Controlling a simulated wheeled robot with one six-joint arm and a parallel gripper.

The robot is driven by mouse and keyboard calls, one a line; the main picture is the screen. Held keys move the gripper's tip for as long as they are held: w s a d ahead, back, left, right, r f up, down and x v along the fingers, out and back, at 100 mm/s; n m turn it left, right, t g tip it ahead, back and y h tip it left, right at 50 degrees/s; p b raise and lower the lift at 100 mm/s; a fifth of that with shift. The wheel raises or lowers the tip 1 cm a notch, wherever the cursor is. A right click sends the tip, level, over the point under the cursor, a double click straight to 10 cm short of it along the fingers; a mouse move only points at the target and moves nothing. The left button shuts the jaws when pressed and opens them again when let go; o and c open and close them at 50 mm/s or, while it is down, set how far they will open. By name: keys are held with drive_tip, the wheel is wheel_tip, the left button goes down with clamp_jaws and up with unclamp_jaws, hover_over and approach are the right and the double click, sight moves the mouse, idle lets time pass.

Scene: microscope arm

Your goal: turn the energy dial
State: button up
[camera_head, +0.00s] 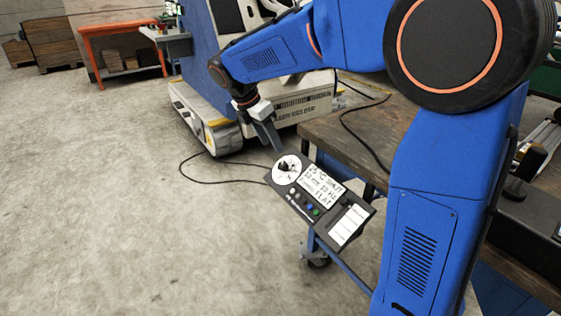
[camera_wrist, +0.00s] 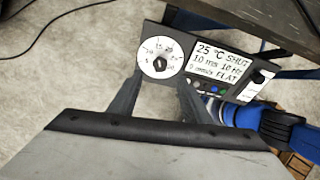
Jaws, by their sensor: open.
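The energy dial (camera_head: 279,174) is a round white disc with a black knob at its centre, at the left end of a dark control panel (camera_head: 354,205). In the wrist view the dial (camera_wrist: 150,50) shows printed numbers around its rim, and its black knob (camera_wrist: 159,64) sits low on the disc. My gripper (camera_head: 275,146) is just above and left of the dial in the head view. In the wrist view my gripper (camera_wrist: 158,82) is open and empty, its two fingers pointing toward the dial on either side of the knob. I cannot tell whether the fingertips touch the dial.
The panel also has a text display (camera_head: 320,186), small coloured buttons (camera_head: 309,207) and a white label block (camera_head: 348,226). A wooden workbench (camera_head: 345,125) stands right behind it. A large blue and white machine (camera_head: 205,95) is behind, with a black cable on the floor. Floor at left is clear.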

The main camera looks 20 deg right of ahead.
sight(282, 163)
drive_tip(key=x, duration=0.9)
drive_tip(key=shift+d+f, duration=0.15)
drive_tip(key=shift+f, duration=0.15)
drive_tip(key=c, duration=1)
drive_tip(key=shift+c, duration=0.2)
